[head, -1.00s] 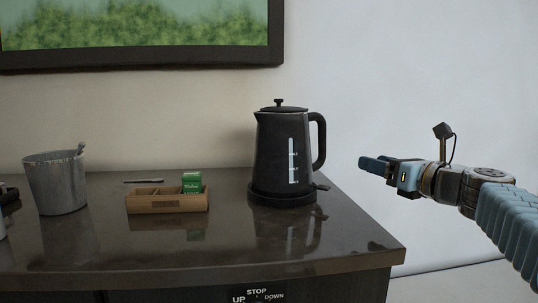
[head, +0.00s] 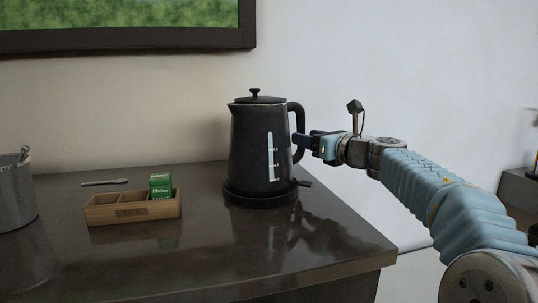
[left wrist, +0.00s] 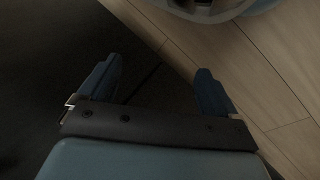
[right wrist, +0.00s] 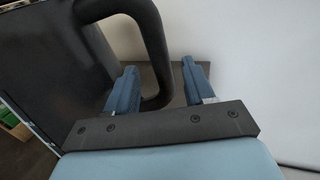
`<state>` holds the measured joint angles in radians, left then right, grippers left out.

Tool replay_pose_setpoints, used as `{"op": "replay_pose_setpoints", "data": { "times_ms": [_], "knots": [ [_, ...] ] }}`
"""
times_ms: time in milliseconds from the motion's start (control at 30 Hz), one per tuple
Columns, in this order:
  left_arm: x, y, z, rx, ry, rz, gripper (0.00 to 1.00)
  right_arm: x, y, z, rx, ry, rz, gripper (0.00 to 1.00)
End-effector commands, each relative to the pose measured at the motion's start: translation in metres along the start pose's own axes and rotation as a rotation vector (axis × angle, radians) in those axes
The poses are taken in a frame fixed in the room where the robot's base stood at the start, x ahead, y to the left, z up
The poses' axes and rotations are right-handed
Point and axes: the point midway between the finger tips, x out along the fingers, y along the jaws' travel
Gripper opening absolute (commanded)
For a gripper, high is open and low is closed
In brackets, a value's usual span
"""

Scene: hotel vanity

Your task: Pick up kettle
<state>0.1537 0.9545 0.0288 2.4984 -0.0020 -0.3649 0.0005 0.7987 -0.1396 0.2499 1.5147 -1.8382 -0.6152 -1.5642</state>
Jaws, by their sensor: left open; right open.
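The black kettle (head: 258,150) stands upright on its round base (head: 262,194) near the right end of the dark counter. Its loop handle (head: 299,122) is on the right side. My right gripper (head: 303,144) is level with the handle's lower part. In the right wrist view the open fingers (right wrist: 158,88) lie on either side of the lower part of the handle (right wrist: 157,60), which is between or just beyond their tips; contact cannot be told. The kettle body (right wrist: 62,75) fills the left there. My left gripper (left wrist: 155,88) is open and empty over dark and wood flooring.
A wooden box (head: 130,208) with a green packet (head: 160,186) sits left of the kettle. A metal bucket (head: 14,190) and a small utensil (head: 104,183) are farther left. The counter (head: 215,255) is clear in front of the kettle.

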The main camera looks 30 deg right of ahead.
Motion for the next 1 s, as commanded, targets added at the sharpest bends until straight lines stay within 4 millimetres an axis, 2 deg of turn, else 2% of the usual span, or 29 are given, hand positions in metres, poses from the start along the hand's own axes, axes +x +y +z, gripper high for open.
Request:
{"op": "replay_pose_setpoints", "data": {
  "times_ms": [100, 200, 467, 800, 833, 1000],
  "knots": [
    [-0.007, 0.003, 0.000, 0.001, 0.000, 0.001, 0.92, 0.021, -0.002, -0.002, 0.002, 0.002, 0.002, 0.53],
    [-0.009, 0.004, 0.000, 0.001, -0.001, 0.001, 0.92, 0.032, -0.002, -0.002, 0.001, 0.001, 0.001, 0.53],
    [-0.009, 0.004, 0.000, 0.001, -0.001, 0.001, 0.92, 0.036, -0.001, -0.003, 0.000, 0.001, 0.000, 0.53],
    [-0.009, 0.004, 0.000, 0.001, -0.001, 0.001, 0.92, 0.036, -0.001, -0.003, 0.000, 0.001, 0.000, 0.03],
    [-0.009, 0.004, 0.000, 0.001, -0.001, 0.001, 0.92, 0.036, -0.001, -0.003, 0.000, 0.001, 0.000, 0.00],
    [-0.009, 0.004, 0.000, 0.001, -0.001, 0.001, 0.92, 0.036, -0.001, -0.003, 0.000, 0.001, 0.000, 0.00]
  ]
}}
